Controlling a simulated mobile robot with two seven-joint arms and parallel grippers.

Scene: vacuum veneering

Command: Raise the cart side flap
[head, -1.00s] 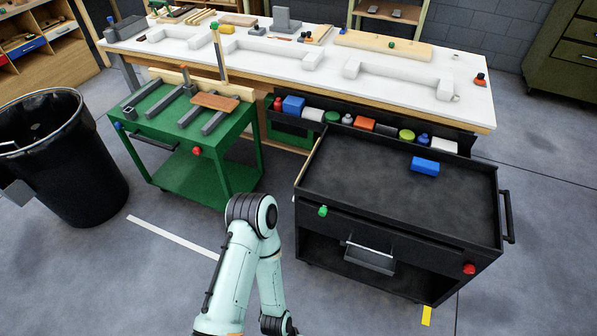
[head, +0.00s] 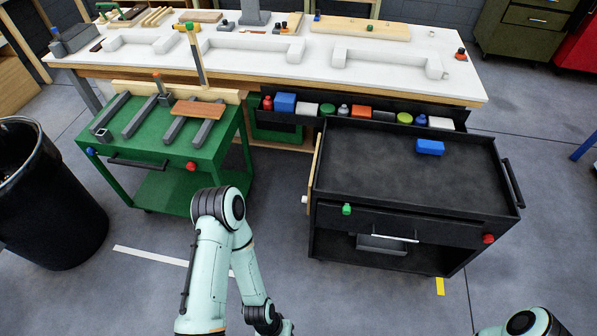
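The black cart (head: 400,185) stands at the right. The side flap (head: 313,165) seems to be the light wooden panel seen nearly edge-on at the cart's left side, hanging down. A small white knob or catch (head: 304,199) shows low on that side. My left arm comes up at the bottom middle, left of the cart and apart from it; its wrist drops to the bottom edge and its gripper is out of frame. Only a link of my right arm shows at the bottom right, and its gripper is out of view.
A green cart (head: 165,140) with clamps stands left, a black bin (head: 50,215) farther left. A white workbench (head: 320,60) is behind. The floor between the carts is clear.

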